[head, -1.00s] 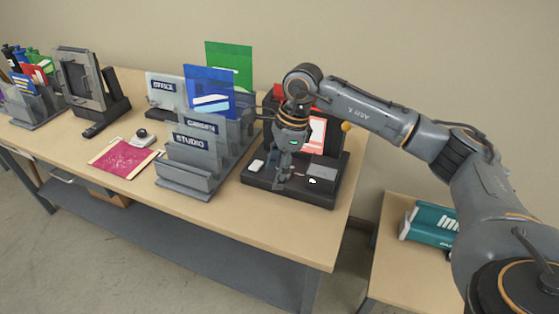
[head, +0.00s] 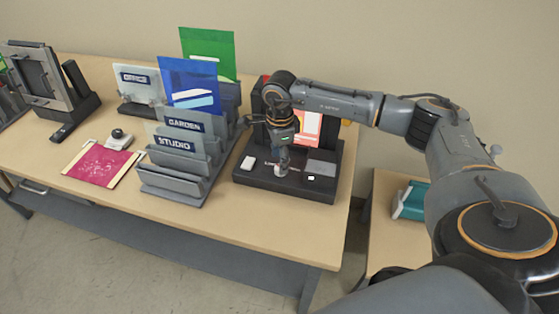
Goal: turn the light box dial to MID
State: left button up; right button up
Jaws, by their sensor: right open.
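A dark unit that seems to be the light box has a flat base (head: 258,177) and an upright back with a red and white picture (head: 308,127). It stands near the right end of the table. The base carries a white block (head: 248,162), a grey plate (head: 321,168) and a small white piece (head: 311,178). My right gripper (head: 281,171) is open and points down, low over the middle of the base. I cannot make out the dial or its marks; the gripper may hide it. I cannot tell whether the fingers touch anything. My left gripper is not in view.
A grey tiered rack (head: 174,187) labelled GARDEN and STUDIO stands close left of the unit. A pink sheet (head: 103,165), a small device (head: 117,141) and a dark framed stand (head: 82,106) are farther left. The table front (head: 250,225) is clear. A second table (head: 385,215) stands right.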

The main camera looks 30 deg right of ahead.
notch_tip(320, 180, down, 2)
jog(key=shift+s, duration=0.1)
jog(key=shift+f, duration=0.45)
jog(key=c, duration=1.1)
grip_shut()
jog(key=shift+f+m+b, duration=0.2)
jog(key=shift+m+b, duration=0.45)
jog(key=shift+m, duration=0.75)
jog(key=m+b, duration=0.1)
jog(key=m, duration=0.1)
jog(key=shift+m, duration=0.3)
jog(key=m+b, duration=0.1)
jog(key=m, duration=0.2)
jog(key=shift+b, duration=0.35)
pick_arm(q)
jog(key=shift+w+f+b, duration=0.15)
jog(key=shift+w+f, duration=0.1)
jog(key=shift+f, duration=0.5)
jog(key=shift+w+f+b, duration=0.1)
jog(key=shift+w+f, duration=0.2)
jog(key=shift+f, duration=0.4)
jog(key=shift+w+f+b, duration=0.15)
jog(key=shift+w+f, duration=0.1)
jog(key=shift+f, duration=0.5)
pick_arm(e)
jog(key=shift+r+m, duration=0.1)
jog(key=shift+m, duration=1.5)
